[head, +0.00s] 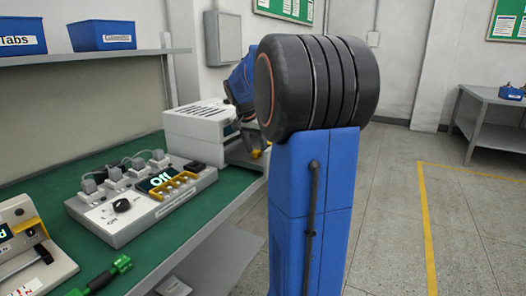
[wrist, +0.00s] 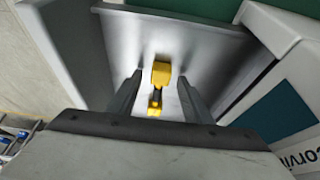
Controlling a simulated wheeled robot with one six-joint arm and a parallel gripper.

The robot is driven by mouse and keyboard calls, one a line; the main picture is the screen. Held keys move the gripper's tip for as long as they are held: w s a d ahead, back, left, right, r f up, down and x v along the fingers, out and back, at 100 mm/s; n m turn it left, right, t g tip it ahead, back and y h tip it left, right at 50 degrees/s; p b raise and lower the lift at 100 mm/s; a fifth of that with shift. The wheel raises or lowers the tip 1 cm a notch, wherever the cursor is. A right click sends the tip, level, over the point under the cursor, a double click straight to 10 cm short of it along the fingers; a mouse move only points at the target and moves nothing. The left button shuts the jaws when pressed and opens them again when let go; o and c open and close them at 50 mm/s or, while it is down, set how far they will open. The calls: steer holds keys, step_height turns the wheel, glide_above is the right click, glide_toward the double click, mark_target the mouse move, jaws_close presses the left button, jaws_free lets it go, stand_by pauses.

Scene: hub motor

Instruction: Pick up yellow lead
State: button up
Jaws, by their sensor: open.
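The yellow lead (wrist: 161,74) shows in the wrist view as a yellow block with a dark section and a second yellow piece nearer my gripper. It lies against a grey metal surface. My gripper (wrist: 160,77) is open, with one dark finger on each side of the lead and a visible gap on both sides. I cannot tell how far the fingertips are above the surface. In the head view my blue and black arm hides the gripper; a small yellow part (head: 256,153) shows beside the white machine, perhaps the lead.
The white machine (head: 196,122) stands at the far end of the green bench (head: 187,207). A control box (head: 140,197) with several plugs and a lit display sits nearer. In the wrist view, pale walls flank the grey surface.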

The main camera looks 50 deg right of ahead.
steer(key=shift+f, duration=0.15)
jaws_close()
step_height(320, 180, up, 10)
stand_by(0.7)
